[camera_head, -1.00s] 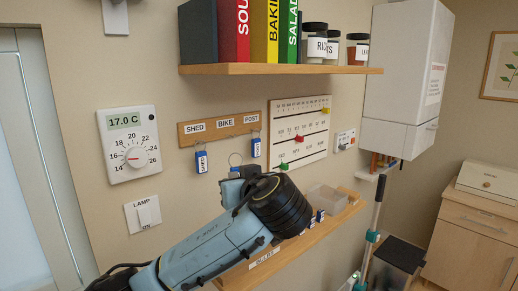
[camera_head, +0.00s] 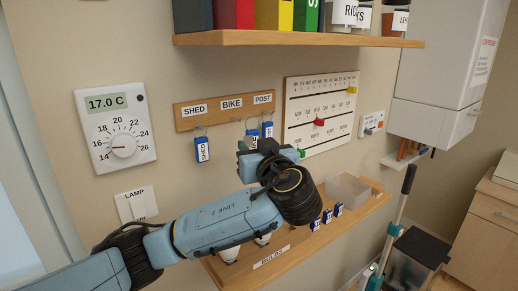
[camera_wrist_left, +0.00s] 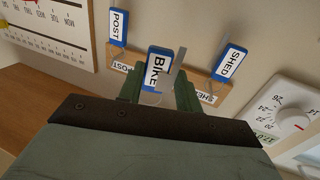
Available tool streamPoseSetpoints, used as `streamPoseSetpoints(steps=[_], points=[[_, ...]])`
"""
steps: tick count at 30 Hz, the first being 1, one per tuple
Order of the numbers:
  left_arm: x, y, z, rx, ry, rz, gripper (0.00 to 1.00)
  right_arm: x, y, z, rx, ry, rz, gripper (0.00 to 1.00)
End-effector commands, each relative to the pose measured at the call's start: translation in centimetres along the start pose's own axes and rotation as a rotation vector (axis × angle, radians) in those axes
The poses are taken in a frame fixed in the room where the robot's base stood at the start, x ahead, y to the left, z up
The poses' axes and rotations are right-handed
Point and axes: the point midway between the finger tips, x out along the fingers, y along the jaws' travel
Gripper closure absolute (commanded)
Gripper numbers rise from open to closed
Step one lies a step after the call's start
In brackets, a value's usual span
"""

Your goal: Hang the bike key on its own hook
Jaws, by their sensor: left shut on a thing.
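The wooden key board (camera_head: 184,124) on the wall has the labels SHED, BIKE and POST. My left gripper (camera_head: 254,145) is just below the board and shut on the bike key. The bike key's blue tag (camera_head: 252,133) and ring show above the fingers. In the left wrist view the BIKE tag (camera_wrist_left: 157,68) sits between the green fingers (camera_wrist_left: 159,90). I cannot tell whether its ring touches the hook. The shed key (camera_head: 202,149) hangs under SHED, and the post key (camera_head: 267,130) hangs under POST, close right of the bike key. My right gripper is out of view.
A shelf (camera_head: 300,39) with books and jars runs above the board. A lower shelf (camera_head: 292,256) with a clear bin lies below my arm. A thermostat (camera_head: 116,130) is left, a calendar (camera_head: 320,112) right. The wall between thermostat and board is bare.

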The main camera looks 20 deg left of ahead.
Motion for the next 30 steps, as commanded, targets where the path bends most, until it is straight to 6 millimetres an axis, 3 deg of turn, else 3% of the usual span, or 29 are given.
streamPoseSetpoints(steps=[1,5,18,27,30], points=[[0.4,-0.1,0.0,0.000,0.002,-0.001,0.88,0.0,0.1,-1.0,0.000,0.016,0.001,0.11],[1.1,-0.4,0.0,0.000,0.001,-0.002,0.88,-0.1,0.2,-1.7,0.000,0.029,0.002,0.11],[3.6,-1.1,0.3,0.000,0.001,-0.002,0.88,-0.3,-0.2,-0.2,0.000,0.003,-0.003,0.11],[5.4,-1.6,0.4,0.000,0.000,-0.002,0.88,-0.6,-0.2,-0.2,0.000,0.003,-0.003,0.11],[5.8,-1.7,1.1,-0.001,-0.002,-0.002,0.88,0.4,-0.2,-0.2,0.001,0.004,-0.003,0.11]])
